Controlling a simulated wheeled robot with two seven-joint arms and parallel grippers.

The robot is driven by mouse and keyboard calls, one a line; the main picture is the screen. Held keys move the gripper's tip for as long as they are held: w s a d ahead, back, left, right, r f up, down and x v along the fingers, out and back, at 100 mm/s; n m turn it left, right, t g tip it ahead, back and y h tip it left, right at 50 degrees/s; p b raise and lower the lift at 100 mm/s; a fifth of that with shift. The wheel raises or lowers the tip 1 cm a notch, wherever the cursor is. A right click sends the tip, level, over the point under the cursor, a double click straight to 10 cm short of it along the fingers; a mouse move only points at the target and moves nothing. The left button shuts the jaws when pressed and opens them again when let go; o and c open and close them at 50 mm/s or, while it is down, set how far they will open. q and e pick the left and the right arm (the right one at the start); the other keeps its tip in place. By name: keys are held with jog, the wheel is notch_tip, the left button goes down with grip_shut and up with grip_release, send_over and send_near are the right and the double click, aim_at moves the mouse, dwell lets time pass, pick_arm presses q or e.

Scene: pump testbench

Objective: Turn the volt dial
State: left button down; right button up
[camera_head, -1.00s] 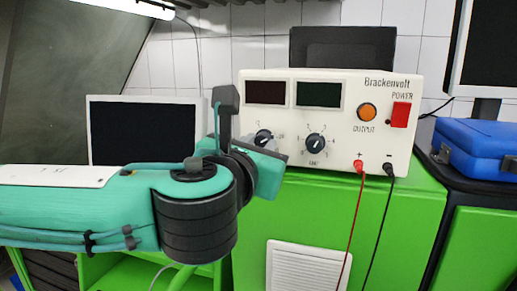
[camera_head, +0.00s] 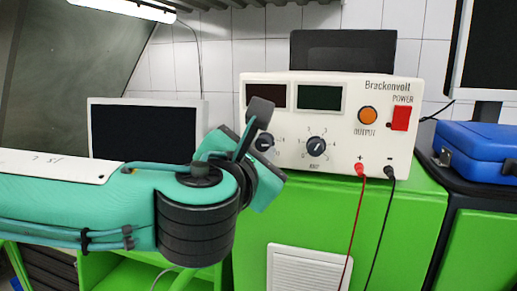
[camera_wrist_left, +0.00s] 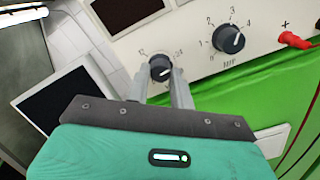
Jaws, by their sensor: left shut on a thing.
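The white Brackenvolt power supply (camera_head: 345,85) carries two dark dials with white pointers. The left dial (camera_head: 264,142) also shows in the left wrist view (camera_wrist_left: 160,66). My left gripper (camera_wrist_left: 160,75) has one finger on each side of this dial and is shut on it. The label below that dial is hidden, so I cannot read whether it is the volt dial. The right dial (camera_head: 317,147) is free and also shows in the wrist view (camera_wrist_left: 228,39). In the head view my wrist and gripper body hide most of the fingers. My right gripper is out of view.
A red lead (camera_head: 361,171) and a black lead (camera_head: 390,174) hang from the front terminals. The orange output button (camera_head: 368,115) and red power switch (camera_head: 400,118) are at the right. A monitor (camera_head: 145,130) stands behind my left arm. A blue case (camera_head: 480,145) sits far right.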

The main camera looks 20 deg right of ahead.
pick_arm(q)
jog(key=shift+f, duration=0.25)
jog(key=c, duration=1.2)
grip_release()
jog(key=shift+c, duration=0.2)
jog(key=shift+r, duration=0.15)
jog(key=shift+s+a, duration=0.1)
jog(key=shift+s+a+b, duration=0.25)
jog(key=shift+s+b, duration=0.1)
jog(key=b+v, duration=0.4)
jog(key=v, duration=0.8)
jog(key=shift+s+a+b, duration=0.25)
jog(key=shift+s+b, duration=0.05)
jog(key=shift+b, duration=0.05)
